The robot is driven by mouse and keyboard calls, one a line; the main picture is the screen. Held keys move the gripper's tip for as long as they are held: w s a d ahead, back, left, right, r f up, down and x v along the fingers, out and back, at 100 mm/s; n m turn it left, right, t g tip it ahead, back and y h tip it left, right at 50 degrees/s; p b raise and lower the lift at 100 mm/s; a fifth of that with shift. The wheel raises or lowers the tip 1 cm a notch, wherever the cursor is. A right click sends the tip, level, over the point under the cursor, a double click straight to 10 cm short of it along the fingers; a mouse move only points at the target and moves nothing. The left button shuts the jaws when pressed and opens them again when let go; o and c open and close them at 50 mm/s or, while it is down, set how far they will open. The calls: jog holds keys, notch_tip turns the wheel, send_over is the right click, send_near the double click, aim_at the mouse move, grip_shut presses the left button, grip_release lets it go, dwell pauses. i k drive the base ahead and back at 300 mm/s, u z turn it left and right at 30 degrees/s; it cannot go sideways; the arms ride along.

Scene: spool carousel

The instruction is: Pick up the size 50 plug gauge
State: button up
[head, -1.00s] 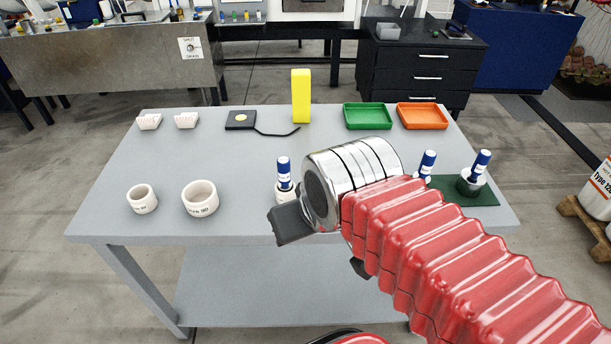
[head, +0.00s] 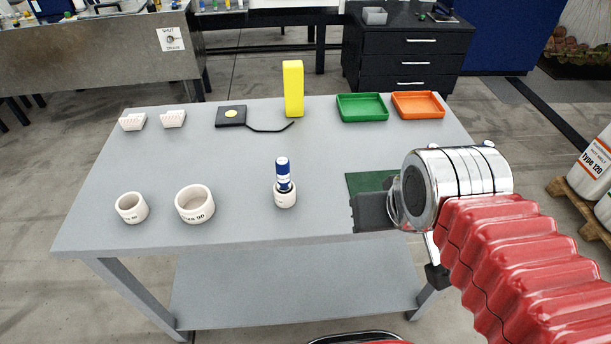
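One plug gauge with a blue handle and white bands (head: 283,174) stands upright in a small white ring (head: 285,198) at the middle front of the grey table. Its size marking is too small to read. The dark green mat (head: 366,182) is partly hidden behind my wrist. The two blue-handled gauges seen there earlier are hidden now.
Two white rings, one smaller (head: 131,208) and one larger (head: 195,204), stand at left front. Behind are two small white blocks (head: 133,122) (head: 173,119), a black pad (head: 230,116) with a cable, a yellow block (head: 293,89), green (head: 362,107) and orange (head: 418,105) trays. The table's centre is clear.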

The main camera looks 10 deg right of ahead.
aim_at(284, 186)
jog(key=z, duration=1.05)
jog(key=k, duration=1.05)
jog(key=u, duration=0.95)
jog(key=i, duration=1)
jog(key=u, duration=0.1)
